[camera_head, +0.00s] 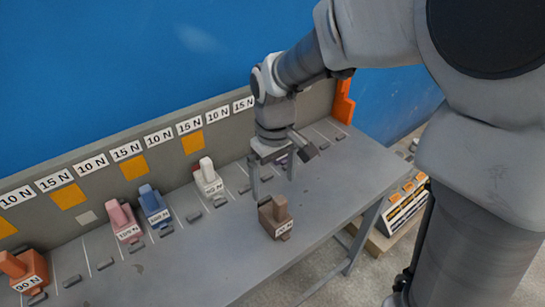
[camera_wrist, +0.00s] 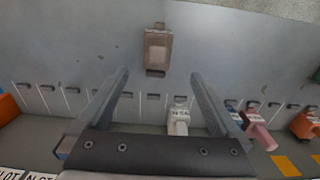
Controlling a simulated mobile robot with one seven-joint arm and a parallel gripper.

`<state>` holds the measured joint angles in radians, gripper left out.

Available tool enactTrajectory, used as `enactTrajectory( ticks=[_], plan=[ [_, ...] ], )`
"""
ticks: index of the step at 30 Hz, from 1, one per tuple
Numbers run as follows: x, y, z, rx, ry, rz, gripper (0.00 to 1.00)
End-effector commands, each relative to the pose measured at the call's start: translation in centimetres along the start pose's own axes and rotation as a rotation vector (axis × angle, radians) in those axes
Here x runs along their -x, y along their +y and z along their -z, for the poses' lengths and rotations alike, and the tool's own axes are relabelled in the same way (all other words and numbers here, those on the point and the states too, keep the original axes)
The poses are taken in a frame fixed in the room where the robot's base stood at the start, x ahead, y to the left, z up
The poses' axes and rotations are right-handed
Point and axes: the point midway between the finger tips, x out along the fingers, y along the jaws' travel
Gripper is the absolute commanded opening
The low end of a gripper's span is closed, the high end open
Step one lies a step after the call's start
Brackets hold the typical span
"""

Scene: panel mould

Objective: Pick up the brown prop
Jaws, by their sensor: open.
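The brown prop (camera_head: 275,216) stands on the grey table near its front edge, with a pale label on its front. In the wrist view the brown prop (camera_wrist: 158,50) shows beyond the fingertips, roughly centred between them. My gripper (camera_head: 272,182) is open and empty, its fingers pointing down, behind and above the brown prop in the head view. In the wrist view my gripper (camera_wrist: 158,78) has its two fingers wide apart. The prop is apart from the fingers.
A white prop (camera_head: 208,178), a blue prop (camera_head: 154,206), a pink prop (camera_head: 124,220) and an orange prop (camera_head: 22,270) stand in marked slots along the back panel. The bare grey table (camera_head: 215,255) is clear around the brown prop. A crate (camera_head: 405,207) sits below at the right.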

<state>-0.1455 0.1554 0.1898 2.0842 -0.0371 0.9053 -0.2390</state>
Motion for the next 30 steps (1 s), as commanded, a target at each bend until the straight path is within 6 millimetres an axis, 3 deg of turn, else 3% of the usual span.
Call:
enactTrajectory(
  ticks=[3, 9, 17, 24, 30],
  plan=[
    [-3.1, 0.0, -0.1, 0.000, -0.005, 0.002, 1.00],
    [-6.5, 0.0, -0.1, 0.000, -0.003, 0.001, 1.00],
    [-8.3, 0.1, -0.1, -0.001, -0.001, 0.001, 1.00],
    [-11.9, 0.5, -0.1, 0.000, -0.002, 0.001, 1.00],
    [-12.8, 0.5, -0.1, 0.000, 0.001, 0.001, 1.00]
  ],
)
